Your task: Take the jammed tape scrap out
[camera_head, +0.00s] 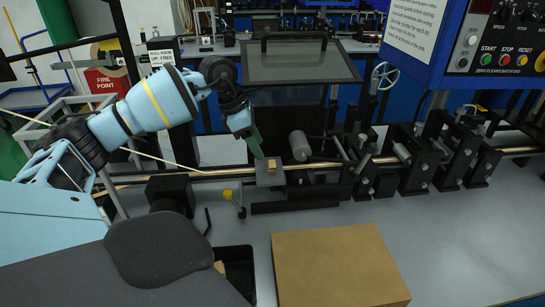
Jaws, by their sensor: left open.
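A small tan piece (272,164), which looks like the tape scrap, sits at a grey block (269,180) on the tape line. A thin tan tape (220,172) runs along the line from the left to this block. My left gripper (257,150) is just above and to the left of the tan piece, pointing down. Its dark green fingers are open, with nothing seen between them. Whether they touch the piece is too small to tell. My right gripper is out of view.
A dark cylinder (299,146) and several black roller stands (420,165) line the track to the right. A tilted clear guard (300,62) is raised behind. A brown board (338,268) lies in front, beside a black bin (238,270). A blue control panel (470,45) hangs at the upper right.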

